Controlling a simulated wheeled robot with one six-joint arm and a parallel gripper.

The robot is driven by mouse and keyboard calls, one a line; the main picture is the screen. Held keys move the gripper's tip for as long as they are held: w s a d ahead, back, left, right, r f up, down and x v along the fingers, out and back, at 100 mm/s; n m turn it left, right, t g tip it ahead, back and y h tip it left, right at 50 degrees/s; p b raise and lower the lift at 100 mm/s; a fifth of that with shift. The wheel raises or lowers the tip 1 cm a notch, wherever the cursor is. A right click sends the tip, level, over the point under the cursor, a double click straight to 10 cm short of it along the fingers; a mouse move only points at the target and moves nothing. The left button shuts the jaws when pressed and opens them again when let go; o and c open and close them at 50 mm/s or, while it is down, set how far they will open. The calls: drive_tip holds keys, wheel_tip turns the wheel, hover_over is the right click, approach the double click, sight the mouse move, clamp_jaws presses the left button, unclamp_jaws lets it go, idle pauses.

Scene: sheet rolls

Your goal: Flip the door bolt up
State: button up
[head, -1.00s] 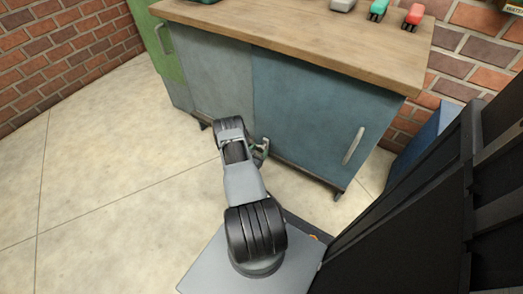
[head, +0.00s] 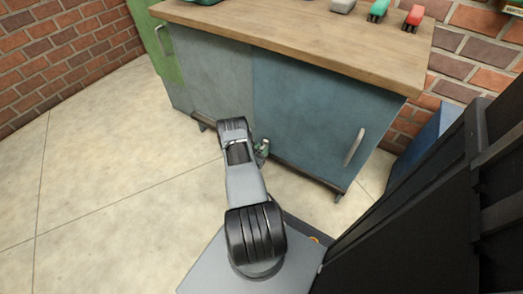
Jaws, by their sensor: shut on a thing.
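The blue cabinet door (head: 318,112) is closed, with a light upright handle (head: 354,147) near its right edge. My gripper (head: 263,148) is at the lower left of this door, low near the floor and close to the door's bottom edge. It is shut on the door bolt there. The bolt is too small and too hidden behind my gripper and wrist for its position to be told.
A grey door (head: 211,77) and a green panel (head: 164,48) are to the left. The wooden top (head: 300,32) carries a teal stapler-like object (head: 378,10) and a red one (head: 413,17). A blue box (head: 428,135) stands at the right. Floor at left is clear.

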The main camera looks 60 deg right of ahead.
clamp_jaws()
drive_tip(key=shift+r+p, duration=1.2)
drive_tip(key=shift+r, duration=0.65)
drive_tip(key=shift+f, duration=0.15)
drive_tip(key=o, duration=0.8)
unclamp_jaws()
drive_tip(key=shift+c, duration=0.2)
drive_tip(key=a+p, duration=0.3)
drive_tip(key=a, duration=1)
drive_tip(key=shift+a, duration=0.4)
drive_tip(key=shift+w, duration=0.1)
